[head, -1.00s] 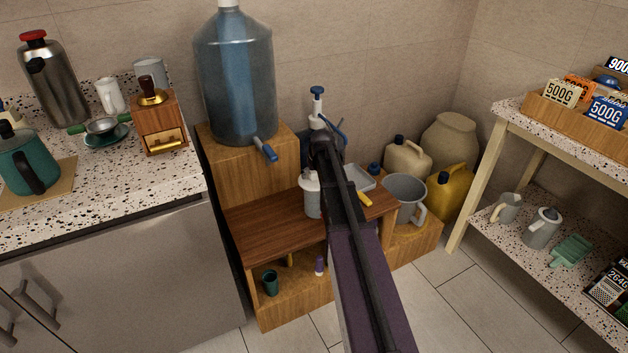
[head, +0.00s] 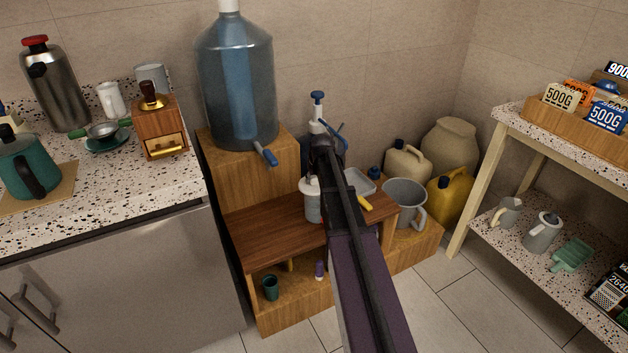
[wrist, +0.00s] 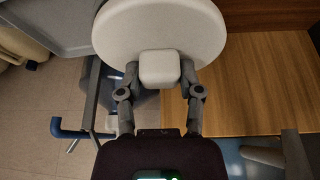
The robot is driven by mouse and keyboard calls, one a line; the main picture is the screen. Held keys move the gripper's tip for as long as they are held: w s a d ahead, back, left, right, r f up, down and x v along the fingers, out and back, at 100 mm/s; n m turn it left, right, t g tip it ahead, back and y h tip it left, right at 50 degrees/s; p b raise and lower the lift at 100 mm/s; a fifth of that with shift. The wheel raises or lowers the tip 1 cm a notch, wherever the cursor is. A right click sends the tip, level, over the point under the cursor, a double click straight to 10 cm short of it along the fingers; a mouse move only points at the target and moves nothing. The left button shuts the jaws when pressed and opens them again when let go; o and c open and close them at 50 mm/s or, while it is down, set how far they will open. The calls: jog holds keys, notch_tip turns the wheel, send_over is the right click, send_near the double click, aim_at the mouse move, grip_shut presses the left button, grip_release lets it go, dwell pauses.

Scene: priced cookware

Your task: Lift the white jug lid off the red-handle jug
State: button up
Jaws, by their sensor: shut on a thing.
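The white jug lid (wrist: 118,35) is a round disc with a squarish knob, large in the wrist view. My gripper (wrist: 159,72) is shut on that knob, one finger on each side. In the head view the lid (head: 308,185) shows at the top of a pale grey jug (head: 313,210) on the brown wooden shelf, partly behind my arm. I cannot tell whether a gap lies between lid and jug. No red handle shows. The lid hides the jug body in the wrist view, and my arm hides my gripper in the head view.
A big blue water bottle (head: 237,85) with a tap stands at the left on a wooden block. A grey tray (head: 358,182), a grey measuring jug (head: 404,198) and a yellow canister (head: 450,190) are at the right. The shelf (head: 262,225) is bare left of the jug.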

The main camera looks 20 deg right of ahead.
aim_at(314, 177)
jog(key=shift+r, duration=0.15)
notch_tip(314, 177, up, 4)
jog(key=p, duration=0.4)
jog(key=s+d, duration=0.1)
jog(key=s, duration=1.5)
jog(key=shift+d+r+p, duration=0.15)
jog(key=shift+r+p, duration=0.15)
jog(key=shift+p, duration=0.1)
jog(key=shift+r, duration=0.15)
notch_tip(314, 177, up, 20)
jog(key=p, duration=2)
